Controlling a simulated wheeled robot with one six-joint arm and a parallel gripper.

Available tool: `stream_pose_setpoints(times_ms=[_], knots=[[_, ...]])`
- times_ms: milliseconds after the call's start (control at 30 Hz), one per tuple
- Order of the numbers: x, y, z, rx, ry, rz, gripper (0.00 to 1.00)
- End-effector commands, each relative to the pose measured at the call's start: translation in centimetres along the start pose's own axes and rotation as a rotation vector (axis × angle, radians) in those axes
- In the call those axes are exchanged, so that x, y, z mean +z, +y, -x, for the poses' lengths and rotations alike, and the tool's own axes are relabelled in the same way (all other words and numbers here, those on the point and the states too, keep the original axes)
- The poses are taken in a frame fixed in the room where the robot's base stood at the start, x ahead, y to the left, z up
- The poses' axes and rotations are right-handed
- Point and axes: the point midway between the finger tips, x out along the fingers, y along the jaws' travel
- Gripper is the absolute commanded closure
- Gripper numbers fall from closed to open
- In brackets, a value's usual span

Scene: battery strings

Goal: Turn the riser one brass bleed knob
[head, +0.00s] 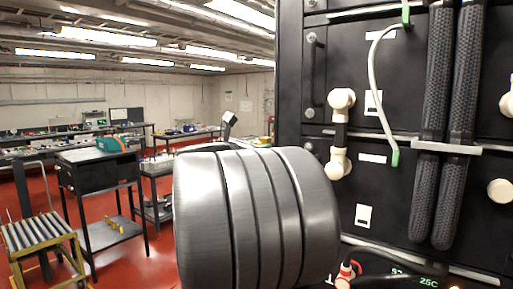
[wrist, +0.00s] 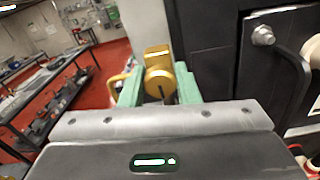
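In the wrist view a brass knob (wrist: 159,80) with a dark slot in its round face stands between the two green fingers of my gripper (wrist: 160,92). A squarish brass part shows just above the round face. More brass shows beside the left finger and by the right finger. The fingers are apart with the brass between them; I cannot tell whether they press on it. In the head view my own large grey arm link fills the middle, and I cannot make out the knob or my fingertips.
A black cabinet (head: 385,190) with white pipe fittings (head: 340,105), a pale hose (head: 375,75) and dark braided hoses (head: 437,120) stands close at right. At left are a black cart (head: 95,175), a roller stand (head: 38,232) and workbenches. Red floor between them is open.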

Motion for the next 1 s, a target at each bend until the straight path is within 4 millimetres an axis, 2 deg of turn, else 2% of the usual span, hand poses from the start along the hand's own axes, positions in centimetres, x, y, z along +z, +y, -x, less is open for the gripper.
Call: stream_pose_setpoints(times_ms=[567, 600, 667, 1000], knots=[[0.0, -0.01, -0.01, -0.001, 0.0, -0.079, 0.94], [0.0, -0.01, -0.01, -0.001, 0.0, -0.079, 0.63], [0.0, 0.0, -0.01, -0.001, 0.0, -0.079, 0.51], [-0.01, 0.02, 0.18, 0.0, 0.0, -0.078, 0.5]])
